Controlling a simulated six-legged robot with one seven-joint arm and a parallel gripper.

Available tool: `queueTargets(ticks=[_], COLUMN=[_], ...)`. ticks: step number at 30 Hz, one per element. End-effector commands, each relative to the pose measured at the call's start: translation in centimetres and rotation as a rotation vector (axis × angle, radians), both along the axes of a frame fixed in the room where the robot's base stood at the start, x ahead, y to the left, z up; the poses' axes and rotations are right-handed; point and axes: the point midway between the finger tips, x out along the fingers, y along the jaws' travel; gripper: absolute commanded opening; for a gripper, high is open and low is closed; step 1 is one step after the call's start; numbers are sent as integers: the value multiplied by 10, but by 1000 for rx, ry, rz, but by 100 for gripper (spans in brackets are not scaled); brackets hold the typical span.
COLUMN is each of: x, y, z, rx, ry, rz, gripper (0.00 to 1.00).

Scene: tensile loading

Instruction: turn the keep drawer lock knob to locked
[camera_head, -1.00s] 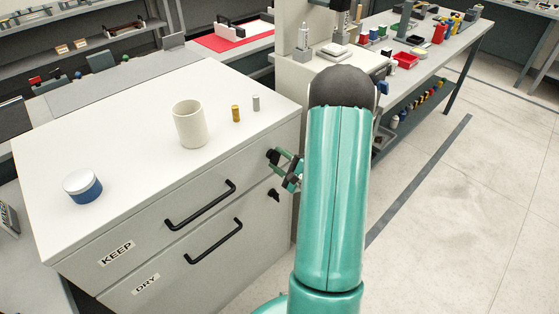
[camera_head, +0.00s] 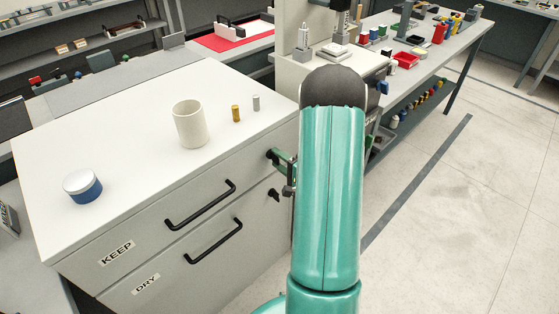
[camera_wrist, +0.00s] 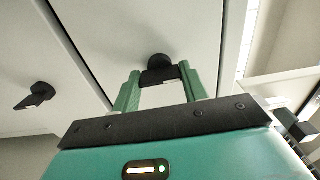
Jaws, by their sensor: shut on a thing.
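The keep drawer lock knob is a black round knob with a flat grip bar, seen in the wrist view (camera_wrist: 160,68) on the pale drawer front. My gripper (camera_wrist: 161,79) has its two green fingers on either end of the bar and is shut on it. The bar lies nearly level in the wrist view. In the head view my gripper (camera_head: 281,158) is at the right end of the KEEP drawer (camera_head: 150,234), partly hidden by my arm. The knob is mostly covered there.
The DRY drawer's lock knob (camera_head: 274,194) sits just below, and shows at left in the wrist view (camera_wrist: 37,96). Two black drawer handles are left of my gripper. A white cup (camera_head: 190,125), a blue-white jar (camera_head: 82,187) and two small cylinders stand on the cabinet top.

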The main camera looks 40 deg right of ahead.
Motion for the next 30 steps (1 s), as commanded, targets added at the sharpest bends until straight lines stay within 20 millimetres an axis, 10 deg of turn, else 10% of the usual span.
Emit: queueTargets(ticks=[8,9,12,23,30], x=[0,0,0,-4,-40], y=[-1,-1,-1,-1,-3], z=[0,0,0,0,0], rx=[-3,-3,-3,-1,0], ry=[1,1,1,1,2], rz=[-3,-3,-3,-2,-5], gripper=[21,46,65,65,65])
